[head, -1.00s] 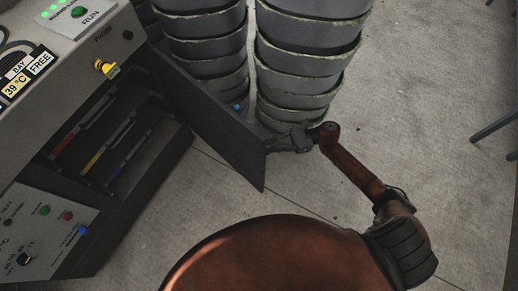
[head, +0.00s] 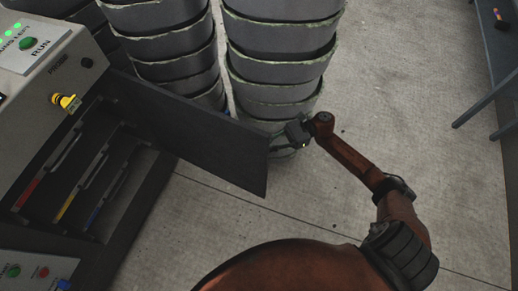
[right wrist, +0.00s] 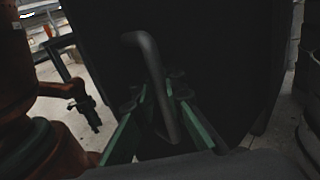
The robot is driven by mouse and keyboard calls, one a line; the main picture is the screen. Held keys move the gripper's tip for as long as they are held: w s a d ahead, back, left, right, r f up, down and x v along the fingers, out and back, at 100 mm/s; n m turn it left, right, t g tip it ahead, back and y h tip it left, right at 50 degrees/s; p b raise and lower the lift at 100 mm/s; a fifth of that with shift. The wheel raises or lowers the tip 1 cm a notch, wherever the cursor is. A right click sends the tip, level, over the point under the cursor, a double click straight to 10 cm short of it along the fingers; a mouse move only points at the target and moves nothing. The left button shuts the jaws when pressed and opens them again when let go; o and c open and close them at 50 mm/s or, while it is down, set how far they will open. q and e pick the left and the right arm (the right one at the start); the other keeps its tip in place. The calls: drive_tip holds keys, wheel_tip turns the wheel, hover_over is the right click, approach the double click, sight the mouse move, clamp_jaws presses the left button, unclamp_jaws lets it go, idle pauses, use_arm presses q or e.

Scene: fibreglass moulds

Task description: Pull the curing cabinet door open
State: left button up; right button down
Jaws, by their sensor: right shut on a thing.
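The curing cabinet (head: 35,75) is the grey box at the left of the head view. Its dark door (head: 200,135) stands well open, sticking out towards the middle of the picture. My right gripper (head: 288,138) is at the door's free edge, partly behind it. In the right wrist view, my right gripper (right wrist: 160,102) has its green fingers closed around a grey bent-bar handle (right wrist: 149,62) on the dark door panel (right wrist: 215,65). The handle is hidden in the head view.
Stacks of grey moulds (head: 278,60) stand close behind the door and right gripper. Coloured-edged shelves (head: 85,185) show inside the cabinet. A dark table (head: 490,60) is at the far right. Bare concrete floor (head: 400,110) lies between.

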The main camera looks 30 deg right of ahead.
drive_tip(key=c, duration=2.3)
unclamp_jaws()
drive_tip(key=shift+o, duration=0.2)
drive_tip(key=s+d, duration=0.1)
drive_tip(key=d, duration=1.1)
drive_tip(key=shift+s, duration=0.35)
